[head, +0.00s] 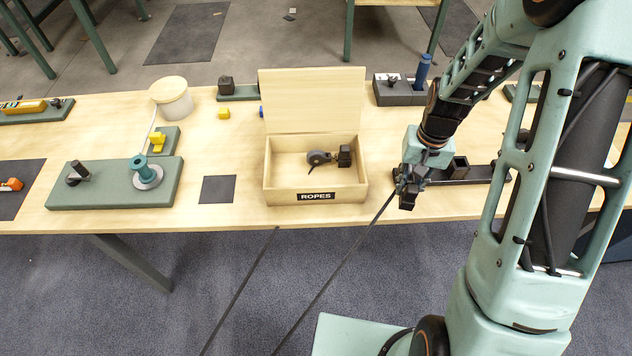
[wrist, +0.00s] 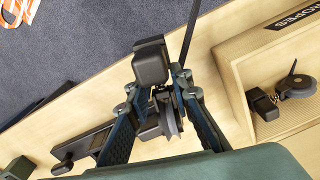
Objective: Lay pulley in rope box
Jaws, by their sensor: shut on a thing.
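The rope box (head: 345,191), pale wood with a ROPES label, stands open on the bench. Inside it lies a dark pulley (head: 320,157) with a grey wheel and black block; this also shows in the wrist view (wrist: 297,88). My gripper (head: 408,184) is right of the box, near the bench's front edge. In the wrist view my gripper (wrist: 157,88) is shut on a second pulley (wrist: 151,66), with a black block and a grey wheel between the fingers. A dark rope (head: 345,255) runs from beside my gripper down toward the floor.
The raised lid (head: 312,100) stands behind the box. A dark fixture (head: 470,173) lies right of my gripper, and a grey block with a blue peg (head: 400,90) stands behind. A green board (head: 110,190) is at left. A second rope (head: 243,285) hangs below the box.

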